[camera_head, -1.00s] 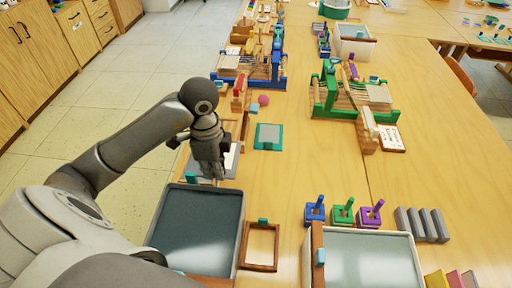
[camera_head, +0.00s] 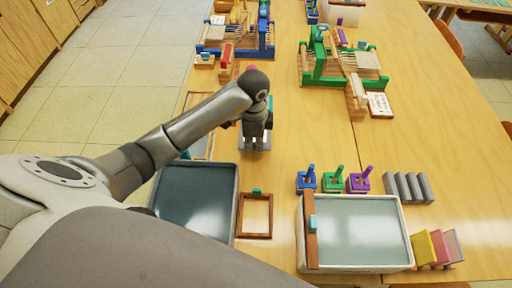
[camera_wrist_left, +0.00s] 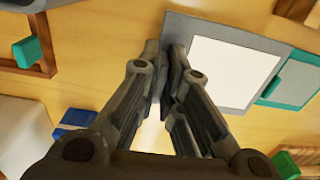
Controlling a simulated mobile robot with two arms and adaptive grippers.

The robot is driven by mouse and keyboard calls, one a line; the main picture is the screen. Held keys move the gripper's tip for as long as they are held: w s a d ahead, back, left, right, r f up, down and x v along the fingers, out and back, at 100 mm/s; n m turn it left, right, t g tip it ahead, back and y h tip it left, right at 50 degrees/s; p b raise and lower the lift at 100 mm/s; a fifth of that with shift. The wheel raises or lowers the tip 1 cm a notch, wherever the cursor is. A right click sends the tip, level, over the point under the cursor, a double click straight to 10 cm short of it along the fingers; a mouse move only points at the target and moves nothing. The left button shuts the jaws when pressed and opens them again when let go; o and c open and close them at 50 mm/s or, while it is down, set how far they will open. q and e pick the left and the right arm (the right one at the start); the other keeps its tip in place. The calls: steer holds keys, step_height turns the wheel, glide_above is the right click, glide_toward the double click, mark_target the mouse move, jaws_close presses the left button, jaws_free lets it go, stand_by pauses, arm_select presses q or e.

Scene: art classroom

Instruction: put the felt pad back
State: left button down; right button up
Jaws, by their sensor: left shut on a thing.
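The grey felt pad (camera_head: 268,143) with a pale rectangle on top is over the table, between a wooden frame and the blue stamp block. My left gripper (camera_head: 256,148) is over it and hides much of it. In the left wrist view, the pad (camera_wrist_left: 232,101) shows its grey border, and my left gripper (camera_wrist_left: 166,52) is shut on its near edge. I cannot tell whether the pad touches the table. My right gripper is not in view.
A water-filled grey vat (camera_head: 236,180) and a wooden frame (camera_head: 240,228) are nearer. Blue, green and purple stamp blocks (camera_head: 333,183) and a white vat (camera_head: 408,232) are to the right. Looms (camera_head: 347,78) stand farther back. Bare table lies right of the pad.

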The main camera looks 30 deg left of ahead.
arm_select(q)
steer(key=f, duration=0.3)
steer(key=shift+w+d+p, duration=0.2)
steer(key=shift+d+p, duration=0.05)
steer(key=shift+p, duration=0.15)
steer(key=shift+f, duration=0.4)
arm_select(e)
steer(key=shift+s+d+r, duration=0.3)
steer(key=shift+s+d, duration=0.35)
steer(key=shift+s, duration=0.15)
arm_select(q)
steer(key=shift+f, duration=0.1)
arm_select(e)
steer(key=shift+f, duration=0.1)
arm_select(q)
steer(key=c, duration=1.7)
jaws_free()
steer(key=shift+o, duration=0.4)
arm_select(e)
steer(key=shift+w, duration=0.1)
